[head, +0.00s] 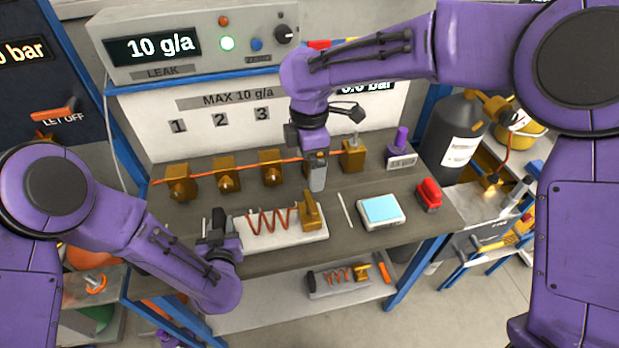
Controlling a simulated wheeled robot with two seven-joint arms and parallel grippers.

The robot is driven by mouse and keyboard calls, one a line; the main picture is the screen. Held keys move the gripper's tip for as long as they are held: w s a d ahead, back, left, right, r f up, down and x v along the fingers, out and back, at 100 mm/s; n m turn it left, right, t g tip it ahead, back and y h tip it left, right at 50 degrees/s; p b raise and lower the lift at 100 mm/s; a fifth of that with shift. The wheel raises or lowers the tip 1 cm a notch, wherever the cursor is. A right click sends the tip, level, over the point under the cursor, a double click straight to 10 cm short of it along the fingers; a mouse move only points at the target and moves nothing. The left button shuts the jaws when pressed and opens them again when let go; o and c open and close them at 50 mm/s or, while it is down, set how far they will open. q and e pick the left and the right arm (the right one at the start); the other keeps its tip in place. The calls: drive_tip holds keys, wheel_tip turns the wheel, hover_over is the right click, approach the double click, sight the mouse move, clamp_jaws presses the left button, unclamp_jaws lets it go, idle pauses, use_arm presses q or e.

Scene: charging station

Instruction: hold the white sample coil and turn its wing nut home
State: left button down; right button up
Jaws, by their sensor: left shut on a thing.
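The white sample coil is a white base (283,241) with a copper spiral and a brass fitting (312,213) upright at its right end. It lies on the grey bench top in the head view. My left gripper (219,232) is shut on the base's left end; its fingertips are partly hidden. My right gripper (317,176) points down behind the coil, in the row of brass fittings on the copper pipe. It hides what is directly behind it, and I cannot tell whether its fingers are apart. I cannot clearly make out the wing nut.
Several brass fittings (225,179) line the pipe at the back. The leak meter (180,45) reads 10 g/a, with a green lamp lit. A blue-screened device (381,209) and a red object (429,194) stand at right. Another coil (338,276) lies on the lower shelf.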

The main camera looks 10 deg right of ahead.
drive_tip(key=shift+r, duration=0.35)
use_arm(q)
drive_tip(key=c, duration=0.7)
unclamp_jaws()
